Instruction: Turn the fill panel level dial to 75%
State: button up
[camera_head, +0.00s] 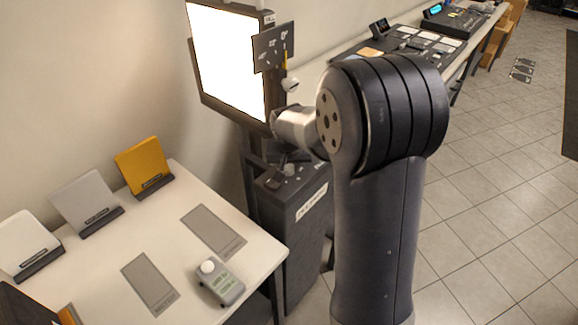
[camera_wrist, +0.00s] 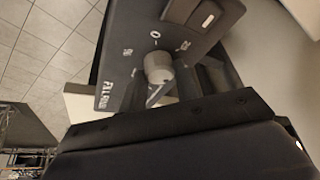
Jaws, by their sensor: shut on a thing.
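In the wrist view the fill panel's control box (camera_wrist: 118,62) is dark, with a white label that partly reads "FILL". A pale grey round dial knob (camera_wrist: 158,66) stands on it, with a pointer and white scale marks around it. The marks are too small and tilted to read the setting surely. My gripper (camera_wrist: 167,84) is at the knob and shut on it; the dark gripper body covers the lower picture. In the head view the box (camera_head: 289,224) stands below the bright panel (camera_head: 228,58), and my gripper (camera_head: 290,157) is mostly hidden by my arm.
A dark angle plate (camera_head: 273,47) with a yellow pointer is beside the lit panel. A white table (camera_head: 181,240) at left holds yellow, grey and white swatch stands and a small meter (camera_head: 221,285). A console desk (camera_head: 408,38) stands behind.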

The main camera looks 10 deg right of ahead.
jog(key=m+b, duration=0.1)
jog(key=m+h+b, duration=0.1)
jog(key=m, duration=0.1)
jog(key=m+b, duration=0.1)
jog(key=shift+a+f+g+h, duration=0.15)
jog(key=shift+f+g+h, duration=0.1)
jog(key=shift+g+h, duration=0.05)
jog(key=shift+w+r+m+g+h+b, duration=0.1)
jog(key=shift+m+g+h+b, duration=0.35)
jog(key=shift+m, duration=0.6)
jog(key=shift+r+m+g+h+b, duration=0.15)
jog(key=shift+m+b, duration=0.45)
jog(key=shift+m, duration=0.45)
jog(key=o, duration=1)
jog(key=v, duration=1)
jog(key=shift+a+r, duration=0.1)
jog(key=shift+r, duration=0.25)
